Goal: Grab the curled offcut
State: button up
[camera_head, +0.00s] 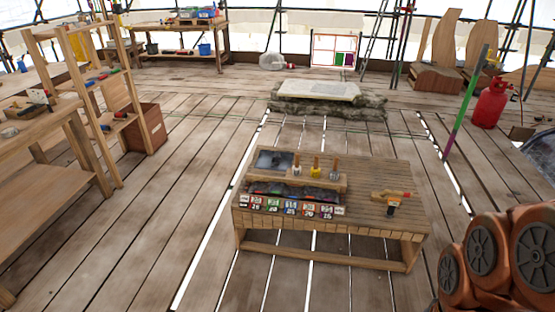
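I cannot make out a curled offcut for certain in the head view. A low wooden table (385,168) stands in the middle of the floor. My gripper is not in view; only orange links of my arm show at the lower right.
The table carries a wooden rack with upright handled tools (315,165), a dark plate (273,160) and a row of coloured labels. A red gas bottle (490,103) stands right. Plank floor around the table is mostly clear.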

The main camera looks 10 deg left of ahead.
aim_at(276, 162)
jog(key=k, duration=0.45)
jog(key=u, duration=0.7)
jog(key=i, duration=0.4)
jog(key=u, duration=1.05)
jog(key=i, duration=1.5)
jog(key=u, duration=0.35)
jog(key=i, duration=1.7)
jog(key=z, duration=1.15)
jog(key=i, duration=0.95)
jog(key=z, duration=1.05)
jog(key=i, duration=0.3)
jog(key=z, duration=0.35)
